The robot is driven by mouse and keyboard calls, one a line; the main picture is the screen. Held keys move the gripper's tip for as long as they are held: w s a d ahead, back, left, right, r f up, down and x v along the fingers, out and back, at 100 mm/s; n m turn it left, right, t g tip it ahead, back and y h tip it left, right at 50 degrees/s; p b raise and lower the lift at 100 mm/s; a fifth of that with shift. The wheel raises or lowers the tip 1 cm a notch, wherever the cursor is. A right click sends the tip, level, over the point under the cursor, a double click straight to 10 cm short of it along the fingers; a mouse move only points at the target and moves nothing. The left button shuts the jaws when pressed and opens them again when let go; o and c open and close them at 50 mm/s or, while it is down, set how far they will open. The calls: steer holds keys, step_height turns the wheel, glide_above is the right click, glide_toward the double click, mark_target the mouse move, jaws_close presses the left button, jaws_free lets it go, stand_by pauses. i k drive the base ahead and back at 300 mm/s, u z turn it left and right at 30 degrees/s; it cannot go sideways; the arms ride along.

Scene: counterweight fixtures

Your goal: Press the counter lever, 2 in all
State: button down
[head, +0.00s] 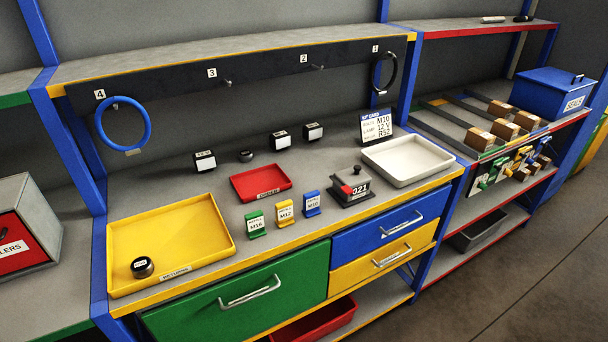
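The counter (351,196) is a small dark grey box on the workbench top, right of the middle and in front of the white tray. A red part (345,189) sits at the left of the display. A small knob (356,170) stands on top of the box and may be the lever; its travel cannot be made out. My gripper is not in view, and nothing touches the counter.
Green, yellow and blue label stands (284,212) are left of the counter. A white tray (408,160) is behind it to the right, with a card (377,127) beyond. A red tray (261,182) and yellow tray (171,240) lie left. Drawer handles (250,291) jut out in front.

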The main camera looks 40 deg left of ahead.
mark_target(347, 189)
steer(key=u, duration=0.95)
steer(key=i, duration=0.8)
steer(key=u, duration=0.75)
